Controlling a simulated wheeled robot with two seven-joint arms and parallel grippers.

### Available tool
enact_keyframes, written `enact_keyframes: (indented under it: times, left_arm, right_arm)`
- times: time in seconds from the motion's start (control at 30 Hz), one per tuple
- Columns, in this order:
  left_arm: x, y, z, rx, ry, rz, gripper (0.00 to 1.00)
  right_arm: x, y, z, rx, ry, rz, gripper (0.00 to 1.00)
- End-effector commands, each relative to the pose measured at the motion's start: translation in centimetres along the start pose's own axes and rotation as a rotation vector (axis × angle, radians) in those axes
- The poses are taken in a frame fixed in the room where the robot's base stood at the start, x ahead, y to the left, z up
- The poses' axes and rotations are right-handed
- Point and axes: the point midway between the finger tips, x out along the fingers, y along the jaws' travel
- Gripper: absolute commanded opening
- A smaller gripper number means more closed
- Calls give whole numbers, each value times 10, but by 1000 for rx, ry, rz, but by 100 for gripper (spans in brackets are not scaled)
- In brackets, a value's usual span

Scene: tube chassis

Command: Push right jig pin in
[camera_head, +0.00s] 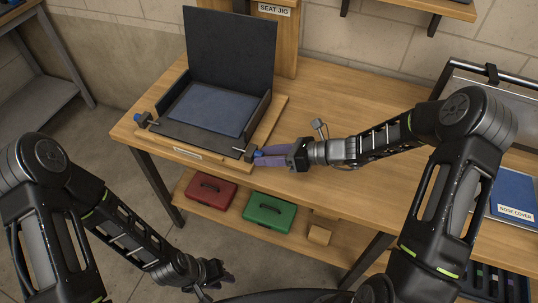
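The seat jig (262,108) is a dark tray with a tall black back panel and a blue pad (210,108), set on a wooden base on the bench. The left jig pin (139,118) has a blue knob and sticks out at the jig's left front corner. The right jig pin (250,153) is at the right front corner, partly hidden by my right gripper (262,157). The purple fingers of that gripper reach left to the pin's blue end, one on each side; whether they touch it is unclear. My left gripper (214,277) hangs low, away from the jig, with nothing visible in it.
The wooden bench (360,105) is mostly clear right of the jig. A small grey device (319,128) shows behind my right wrist. Red (211,194) and green (269,214) cases lie on the lower shelf. A blue nose cover panel (512,192) is at the right.

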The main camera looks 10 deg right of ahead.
Motion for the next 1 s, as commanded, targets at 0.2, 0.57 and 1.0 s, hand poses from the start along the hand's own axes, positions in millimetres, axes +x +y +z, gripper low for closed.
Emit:
enact_keyframes:
  times: [0.2, 0.57, 1.0]
  left_arm:
    - [0, 0, 0, 0, 0, 0, 31]
    - [5, -2, 0, 1, 1, 1, 31]
    - [9, -3, -1, 2, 3, 4, 31]
  right_arm:
    - [0, 0, -1, 1, 1, 0, 46]
    - [-32, -1, -1, -1, 0, -4, 46]
    - [-78, 0, -1, 1, 1, 0, 46]
